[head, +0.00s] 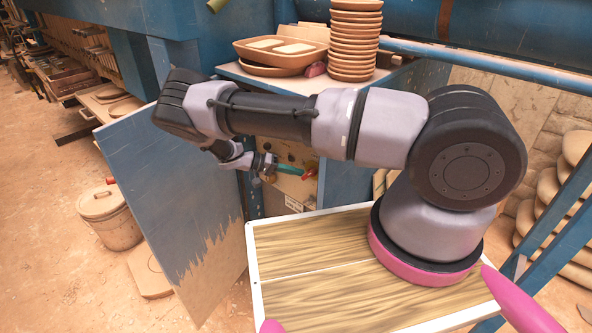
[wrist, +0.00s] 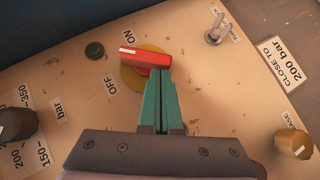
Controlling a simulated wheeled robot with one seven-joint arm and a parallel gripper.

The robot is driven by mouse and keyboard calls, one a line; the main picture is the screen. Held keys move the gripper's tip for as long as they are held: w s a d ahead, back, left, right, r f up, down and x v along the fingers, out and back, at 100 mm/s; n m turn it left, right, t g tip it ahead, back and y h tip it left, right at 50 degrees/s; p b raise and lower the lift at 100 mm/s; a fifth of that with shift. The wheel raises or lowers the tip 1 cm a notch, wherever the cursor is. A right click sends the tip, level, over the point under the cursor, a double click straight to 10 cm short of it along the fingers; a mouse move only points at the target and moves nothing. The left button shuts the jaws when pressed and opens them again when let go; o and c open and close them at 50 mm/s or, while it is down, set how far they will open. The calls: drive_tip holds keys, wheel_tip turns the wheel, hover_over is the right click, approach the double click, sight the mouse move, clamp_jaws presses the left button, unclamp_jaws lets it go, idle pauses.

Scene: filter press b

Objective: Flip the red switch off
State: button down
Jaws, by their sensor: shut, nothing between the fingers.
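The red switch (wrist: 146,58) is a red lever handle on a round yellow plate (wrist: 132,80), set in a beige control panel (wrist: 200,85). In the wrist view its handle lies nearly level, with its left end beside the ON label (wrist: 127,35). The OFF label (wrist: 111,87) is at the lower left of the plate. My gripper (wrist: 160,72) has its teal fingers shut together, with nothing between them. The fingertips are right at the handle's lower edge near its right half; I cannot tell if they touch. In the head view the red switch (head: 309,174) shows just right of my gripper (head: 302,171).
A dark green button (wrist: 95,49), a metal toggle (wrist: 217,32), a black knob (wrist: 16,122) and a tan knob (wrist: 294,143) surround the switch. An open blue door (head: 175,190) stands left of the panel. Plates (head: 354,40) are stacked on the shelf above.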

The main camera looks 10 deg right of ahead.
drive_tip(key=shift+s+d+f+n+g+h, duration=0.1)
drive_tip(key=shift+f+n+g+h, duration=0.1)
drive_tip(key=shift+f+n+h, duration=0.25)
drive_tip(key=shift+s+d+f+n+g+h, duration=0.15)
drive_tip(key=shift+f+g+h, duration=0.1)
drive_tip(key=shift+f, duration=0.55)
wheel_tip(320, 180, up, 10)
idle(0.7)
